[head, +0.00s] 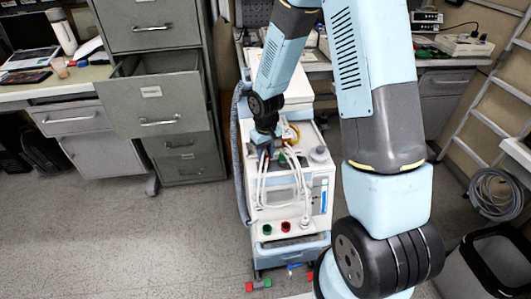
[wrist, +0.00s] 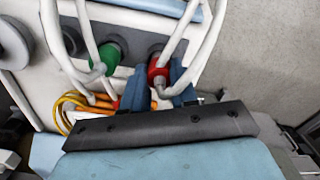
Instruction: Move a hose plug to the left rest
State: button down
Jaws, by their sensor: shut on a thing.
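A red hose plug (wrist: 154,70) with a white hose is between the two blue fingers of my gripper (wrist: 158,82) in the wrist view. The gripper is shut on it. The plug's far end is against or close to the dark panel; I cannot tell whether it is seated. A green hose plug (wrist: 106,54) is on the same panel, to its left. In the head view my gripper (head: 268,141) is over the top of the white pump unit (head: 310,190), and the green plug (head: 282,158) shows close by. I cannot clearly identify the left rest.
White hoses (head: 262,187) loop down the pump's front. Orange cables (wrist: 75,103) lie near the gripper. A green fitting (head: 267,229) and a red one (head: 286,227) are low on the front. A cabinet with an open drawer (head: 158,105) stands left. The floor at front left is clear.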

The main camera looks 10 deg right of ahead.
jog(key=shift+f, duration=0.2)
jog(key=c, duration=0.8)
grip_release()
notch_tip(320, 180, up, 14)
jog(key=s+d+r+m+t, duration=0.1)
jog(key=s+d+r, duration=0.25)
jog(key=r, duration=0.45)
jog(key=s+d+r+m+t, duration=0.1)
jog(key=s+d+r+t, duration=0.15)
jog(key=s+r, duration=0.35)
jog(key=s+d+r+m+t, duration=0.1)
jog(key=s+d+r, duration=0.1)
jog(key=s+r, duration=0.2)
jog(key=s+d+r+m+t, duration=0.1)
jog(key=s+d+r, duration=0.2)
jog(key=s, duration=0.6)
notch_tip(320, 180, up, 2)
jog(key=shift+d, duration=0.3)
